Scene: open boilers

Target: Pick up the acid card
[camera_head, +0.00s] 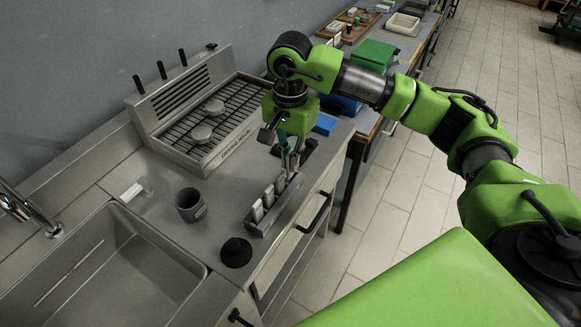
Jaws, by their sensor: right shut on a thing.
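A dark card rack (262,226) stands on the steel counter at the front edge. Several whitish upright cards (257,210) sit in its slots; I cannot read any label, so I cannot tell which is the acid card. My right gripper (290,160) points down over the far end of the rack and is shut on a thin card-like piece, mostly hidden between the fingers. I cannot tell whether this piece is still within its slot. My left gripper is not in view.
Left of the rack are a dark cup (189,205), a round black item (236,252) and a small white block (132,192). A sink (110,270) lies at front left, a drying rack (205,125) behind. A green box (374,56) stands farther back.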

